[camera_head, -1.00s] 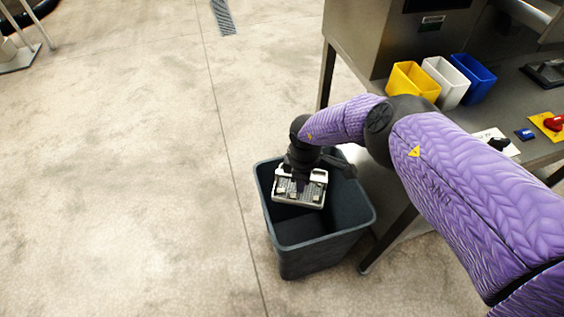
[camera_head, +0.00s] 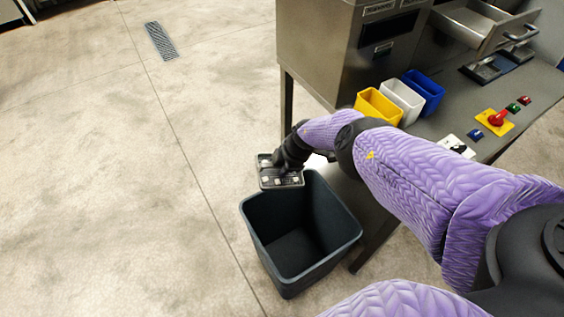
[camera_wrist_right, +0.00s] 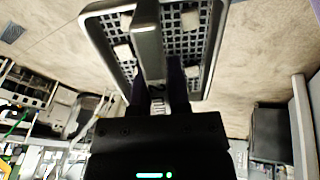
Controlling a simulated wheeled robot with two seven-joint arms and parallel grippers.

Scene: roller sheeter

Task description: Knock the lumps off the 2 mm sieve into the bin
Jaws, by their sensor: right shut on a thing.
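My right gripper (camera_head: 289,162) is shut on the handle of a rectangular sieve (camera_head: 281,184). The sieve has a grey frame and a perforated mesh, and it is held in the air by the far-left rim of the dark bin (camera_head: 268,262). Several pale lumps show on the sieve in both views; one lump (camera_wrist_right: 190,20) is clear in the right wrist view. There the sieve (camera_wrist_right: 222,40) extends away from the gripper (camera_wrist_right: 157,95), with a "2" on its handle. The bin stands open on the floor, and its visible inside looks empty. My left gripper is out of view.
A steel bench (camera_head: 455,108) stands right of the bin, with yellow (camera_head: 378,106), white (camera_head: 403,100) and blue (camera_head: 424,92) containers and a red switch (camera_head: 499,117). An open drawer (camera_head: 480,25) is at the back. The floor left of the bin is clear.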

